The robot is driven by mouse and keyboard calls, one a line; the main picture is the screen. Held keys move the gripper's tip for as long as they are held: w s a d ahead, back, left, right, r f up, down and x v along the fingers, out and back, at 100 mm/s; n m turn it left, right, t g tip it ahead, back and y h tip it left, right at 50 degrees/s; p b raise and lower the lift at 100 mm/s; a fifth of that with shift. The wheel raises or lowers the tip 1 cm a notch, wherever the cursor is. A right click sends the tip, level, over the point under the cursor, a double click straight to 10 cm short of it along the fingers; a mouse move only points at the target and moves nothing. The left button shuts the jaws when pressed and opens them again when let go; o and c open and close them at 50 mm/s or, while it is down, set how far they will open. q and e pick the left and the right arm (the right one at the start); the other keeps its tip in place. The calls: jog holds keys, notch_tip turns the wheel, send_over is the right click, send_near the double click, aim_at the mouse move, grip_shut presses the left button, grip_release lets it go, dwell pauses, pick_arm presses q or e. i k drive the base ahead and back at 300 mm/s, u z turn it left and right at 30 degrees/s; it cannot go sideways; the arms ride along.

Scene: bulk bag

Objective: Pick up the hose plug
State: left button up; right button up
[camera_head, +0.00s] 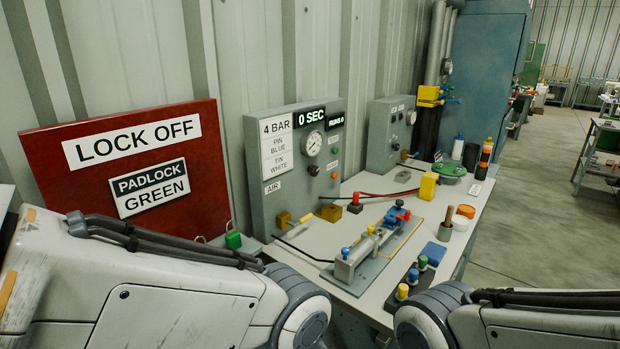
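I cannot tell for certain which part is the hose plug. A brass fitting (284,220) sits low on the front of the grey gauge panel (256,175), beside a yellow lever (303,218), near the AIR label. A black hose (300,249) runs on the bench from the panel side towards the clamp fixture (368,248). My two arms come in at the lower left and lower right; both grippers are outside the picture.
The bench (458,242) also holds several coloured-top pins (402,291), a blue block (434,252), a wooden-handled tool (446,225), a yellow block (428,186) and bottles (486,150). A red lock-off board (190,200) stands at left. Open floor lies right.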

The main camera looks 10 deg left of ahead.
aim_at(355, 195)
jog(key=z, duration=0.35)
jog(key=k, duration=0.5)
jog(key=z, duration=1.2)
jog(key=i, duration=3.4)
jog(key=u, duration=1.6)
jog(key=i, duration=1)
jog(key=u, duration=0.9)
jog(key=i, duration=0.25)
jog(key=u, duration=0.2)
